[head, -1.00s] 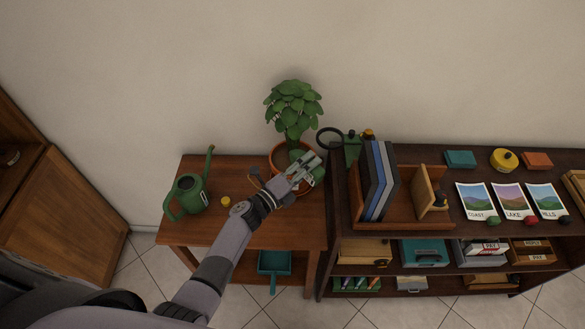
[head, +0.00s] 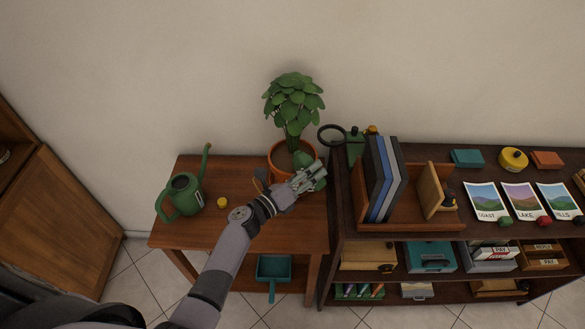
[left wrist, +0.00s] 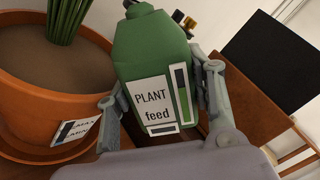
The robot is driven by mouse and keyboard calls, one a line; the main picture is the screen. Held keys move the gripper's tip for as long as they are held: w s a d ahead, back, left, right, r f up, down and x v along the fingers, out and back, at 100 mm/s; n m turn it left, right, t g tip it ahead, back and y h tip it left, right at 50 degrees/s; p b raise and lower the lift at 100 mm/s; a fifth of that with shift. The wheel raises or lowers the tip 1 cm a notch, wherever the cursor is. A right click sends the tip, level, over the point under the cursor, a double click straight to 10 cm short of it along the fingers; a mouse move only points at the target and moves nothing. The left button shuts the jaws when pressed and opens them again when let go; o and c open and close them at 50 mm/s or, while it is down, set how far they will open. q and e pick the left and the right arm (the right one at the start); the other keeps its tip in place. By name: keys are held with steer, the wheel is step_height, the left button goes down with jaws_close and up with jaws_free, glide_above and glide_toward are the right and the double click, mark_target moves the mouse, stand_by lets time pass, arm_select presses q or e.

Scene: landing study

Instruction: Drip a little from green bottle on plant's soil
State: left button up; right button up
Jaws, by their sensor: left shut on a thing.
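My left gripper (head: 309,178) is shut on the green bottle (head: 303,159), just right of the plant pot. In the left wrist view the green bottle (left wrist: 150,45) stands between the two fingers (left wrist: 163,110), roughly upright, with a "PLANT feed" label and a level strip facing me. Its top is cut off by the frame edge. The leafy plant (head: 293,100) grows in an orange terracotta pot (head: 277,165). Its brown soil (left wrist: 45,55) shows to the left of the bottle. I cannot tell whether the bottle touches the table. My right gripper is out of view.
A green watering can (head: 182,196) and a small yellow piece (head: 222,202) are on the wooden table (head: 255,232), left of the pot. A dark shelf unit (head: 345,225) with upright books (head: 383,180) stands close on the right. A tag marked MAX and MIN (left wrist: 76,130) is at the pot.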

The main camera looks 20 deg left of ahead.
mark_target(322, 184)
arm_select(q)
steer(key=shift+s+d+f+m+b, duration=0.25)
steer(key=shift+s+d+m+b, duration=0.1)
steer(key=shift+d+m, duration=0.15)
steer(key=shift+s+d+f+m+b, duration=0.1)
steer(key=shift+s+d+m+b, duration=0.2)
steer(key=shift+d+m, duration=0.3)
steer(key=shift+s+d+f+m+b, duration=0.1)
steer(key=shift+s+d+m+b, duration=0.2)
steer(key=shift+d+m, duration=0.25)
steer(key=shift+d+r, duration=0.1)
steer(key=shift+d, duration=0.05)
steer(key=m, duration=0.2)
steer(key=shift+s+d+r+m+b, duration=0.2)
steer(key=shift+d+r+m+b, duration=0.05)
steer(key=shift+d+m+b, duration=0.15)
steer(key=m, duration=0.1)
steer(key=r+m, duration=0.1)
steer(key=m, duration=0.1)
steer(key=shift+s+d+r, duration=0.15)
steer(key=shift+s+d, duration=0.05)
steer(key=shift+d, duration=0.15)
